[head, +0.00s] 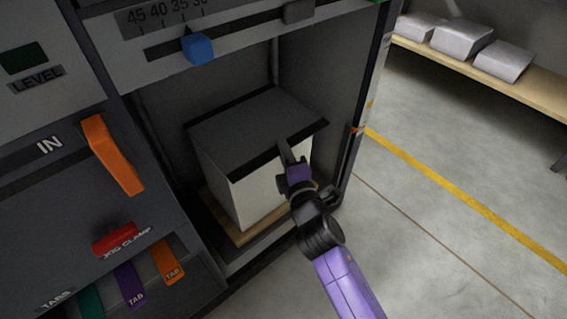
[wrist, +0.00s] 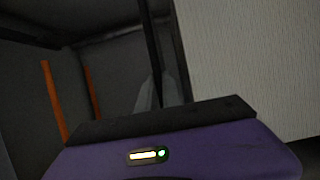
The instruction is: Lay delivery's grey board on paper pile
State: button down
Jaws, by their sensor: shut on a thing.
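The grey board (head: 250,122) has dark strips along its edges and lies over the top of the white paper pile (head: 250,193) in the machine's delivery bay. I cannot tell whether it rests fully on the paper. My gripper (head: 291,156) is at the board's near right edge, shut on that edge. In the wrist view the gripper's fingers (wrist: 158,92) are partly hidden behind its purple body, and the paper's side (wrist: 250,60) fills the right. The board shows there only as a thin dark edge, if at all.
The pile stands on a wooden pallet (head: 236,232) inside the bay. The bay's right post (head: 362,110) is close to my arm. An orange lever (head: 112,154) and a blue slider knob (head: 197,47) are on the machine's front. Open floor (head: 440,230) lies to the right.

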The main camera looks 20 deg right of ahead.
jog(key=shift+f+b, duration=1.35)
jog(key=shift+f, duration=0.7)
jog(key=c, duration=1.5)
grip_release()
jog(key=s, duration=0.8)
jog(key=s+a, duration=0.1)
jog(key=s, duration=0.3)
